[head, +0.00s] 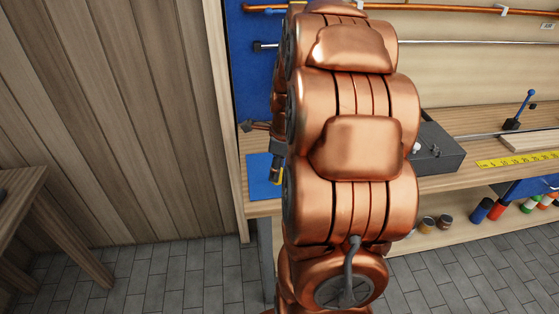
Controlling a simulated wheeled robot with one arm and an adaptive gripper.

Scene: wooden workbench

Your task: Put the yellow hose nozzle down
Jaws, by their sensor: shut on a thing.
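My copper-coloured arm fills the middle of the head view and covers much of the workbench (460,178). Only a dark part of my gripper (276,170) shows at the arm's left edge, over or in front of the blue mat (259,172). It is shut, with a small dark piece with a hint of yellow at its lower end. I take this to be the yellow hose nozzle, but it is mostly hidden. I cannot tell whether it touches the mat.
A dark grey box (436,148) stands on the bench right of my arm. Farther right are a yellow ruler (515,159) and a wooden board (532,139). Several jars and cans, including a blue-sided can (481,210), stand on the lower shelf. A wooden table (22,200) is at left.

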